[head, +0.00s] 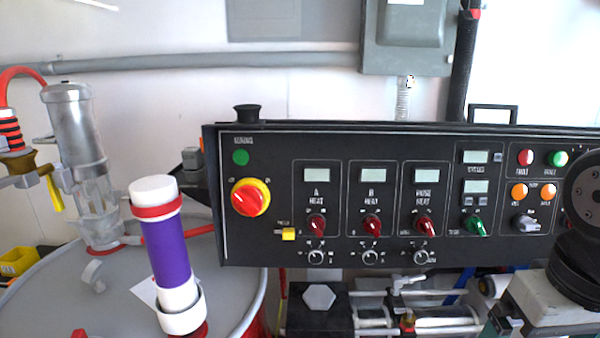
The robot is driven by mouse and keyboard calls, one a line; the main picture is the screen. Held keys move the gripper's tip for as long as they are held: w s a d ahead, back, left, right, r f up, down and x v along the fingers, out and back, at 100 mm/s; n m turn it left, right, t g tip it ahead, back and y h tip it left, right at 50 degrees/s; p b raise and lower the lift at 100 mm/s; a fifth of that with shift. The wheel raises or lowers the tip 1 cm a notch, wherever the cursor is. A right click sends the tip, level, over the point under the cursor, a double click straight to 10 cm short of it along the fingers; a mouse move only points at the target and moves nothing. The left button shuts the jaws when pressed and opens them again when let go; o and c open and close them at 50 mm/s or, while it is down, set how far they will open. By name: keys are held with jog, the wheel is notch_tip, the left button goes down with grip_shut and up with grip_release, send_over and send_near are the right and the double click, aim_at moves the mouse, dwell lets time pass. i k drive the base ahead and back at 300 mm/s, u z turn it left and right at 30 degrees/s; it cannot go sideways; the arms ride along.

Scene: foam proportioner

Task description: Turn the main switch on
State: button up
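The main switch (250,197) is a red rotary knob on a round yellow plate. It sits at the left end of the black control panel (268,250), under a green round light or button (240,157). The knob's handle looks slanted, and the small position marks beside it are too small to read. Dark and light links of my own arm show at the right edge, in front of the panel's right end. My gripper cannot be made out in the head view, and nothing touches the switch.
A small yellow switch (288,234) and red knobs (316,225) sit right of the main switch. A purple cylinder with white ends (168,250) stands on a grey drum (60,300) at left, near the panel. The space before the switch looks clear.

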aim_at(249, 200)
jog(key=k, duration=1)
jog(key=u, duration=0.95)
jog(key=i, duration=0.6)
jog(key=z, duration=1.4)
